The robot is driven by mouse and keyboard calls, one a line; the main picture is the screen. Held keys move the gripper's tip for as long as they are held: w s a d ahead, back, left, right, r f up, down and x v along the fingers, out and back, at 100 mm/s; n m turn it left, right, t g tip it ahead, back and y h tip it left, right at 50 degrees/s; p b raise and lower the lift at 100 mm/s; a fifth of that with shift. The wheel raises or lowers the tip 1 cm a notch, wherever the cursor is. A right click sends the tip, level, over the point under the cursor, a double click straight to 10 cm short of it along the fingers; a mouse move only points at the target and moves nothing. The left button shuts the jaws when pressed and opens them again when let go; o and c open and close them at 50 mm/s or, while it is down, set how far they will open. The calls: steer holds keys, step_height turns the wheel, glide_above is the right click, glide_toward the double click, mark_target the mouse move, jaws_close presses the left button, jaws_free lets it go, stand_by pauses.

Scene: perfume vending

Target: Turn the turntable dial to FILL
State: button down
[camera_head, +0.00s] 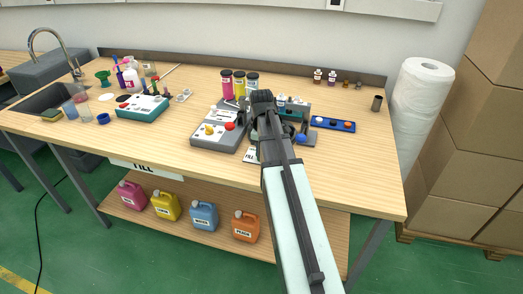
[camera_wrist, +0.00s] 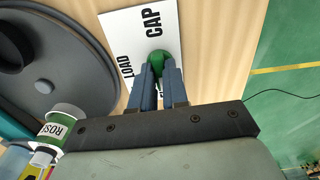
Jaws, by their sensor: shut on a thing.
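The dial is a green knob (camera_wrist: 156,59) on a white card (camera_wrist: 118,35) printed with LOAD and CAP. More lettering on the card is mostly hidden by my fingers. My gripper (camera_wrist: 157,72) is shut on the green knob, one finger on each side. I cannot tell which word the knob points to. The grey round turntable (camera_wrist: 60,60) lies left of the card in the wrist view. In the head view, my arm hides the knob and most of the turntable; a piece of the white card (camera_head: 250,155) shows beside my arm.
A bottle labelled ROSE (camera_wrist: 62,124) stands by the turntable's edge in the wrist view. A grey box with coloured knobs (camera_head: 214,134) stands left of my arm, with tall coloured bottles (camera_head: 227,84) behind. A blue tray (camera_head: 333,124) lies to the right. The table's front right is clear.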

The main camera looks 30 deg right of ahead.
steer(key=c, duration=1.1)
jaws_free()
steer(key=shift+c, duration=0.2)
step_height(320, 180, up, 14)
steer(key=shift+f, duration=0.1)
